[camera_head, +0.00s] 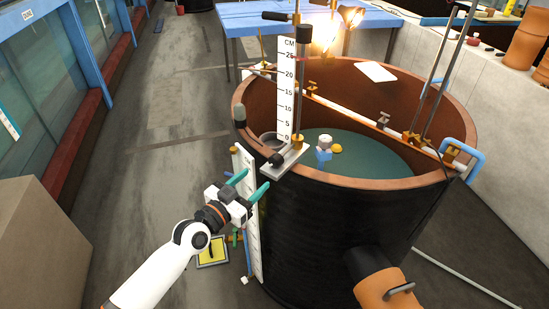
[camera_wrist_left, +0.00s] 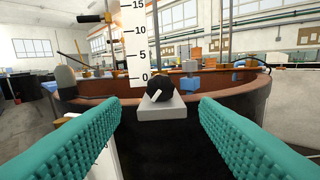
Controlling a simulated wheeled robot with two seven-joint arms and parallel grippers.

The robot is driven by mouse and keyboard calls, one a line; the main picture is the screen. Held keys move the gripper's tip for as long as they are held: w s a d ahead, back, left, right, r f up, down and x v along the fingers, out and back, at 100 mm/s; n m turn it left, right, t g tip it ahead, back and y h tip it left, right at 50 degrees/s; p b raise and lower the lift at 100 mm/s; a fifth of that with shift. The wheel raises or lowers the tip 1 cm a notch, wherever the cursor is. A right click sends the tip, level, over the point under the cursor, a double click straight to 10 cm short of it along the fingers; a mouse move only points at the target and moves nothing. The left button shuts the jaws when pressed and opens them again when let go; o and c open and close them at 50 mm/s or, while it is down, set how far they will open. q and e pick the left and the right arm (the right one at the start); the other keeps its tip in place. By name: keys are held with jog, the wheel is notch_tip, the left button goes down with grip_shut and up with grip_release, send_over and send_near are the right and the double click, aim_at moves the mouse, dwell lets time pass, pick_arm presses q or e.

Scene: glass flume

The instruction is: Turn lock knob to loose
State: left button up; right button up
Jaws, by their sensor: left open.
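The lock knob (camera_head: 275,159) is a dark round knob at the foot of the white centimetre scale (camera_head: 287,90), on a grey bracket (camera_head: 290,163) at the tank's near rim. In the left wrist view the black knob (camera_wrist_left: 160,87) with a small white pointer sits straight ahead, above the grey block (camera_wrist_left: 162,108). My left gripper (camera_head: 251,185) has teal fingers and is open, just below and left of the knob in the head view. In the wrist view its fingers (camera_wrist_left: 158,135) stand wide on either side, apart from the knob. My right gripper is not in view.
The dark round tank (camera_head: 340,230) with a copper-brown rim holds greenish water and stands right of my arm. A white vertical gauge board (camera_head: 250,235) is fixed close beside the gripper. A cardboard box (camera_head: 40,240) stands at left.

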aim_at(273, 164)
pick_arm(q)
jog(key=x, duration=1)
jog(key=shift+d, duration=0.1)
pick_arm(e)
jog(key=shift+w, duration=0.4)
pick_arm(q)
jog(key=c, duration=1)
jog(key=shift+n+b, duration=0.4)
jog(key=shift+n, duration=0.3)
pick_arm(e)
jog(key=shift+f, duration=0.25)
pick_arm(q)
jog(key=o, duration=1)
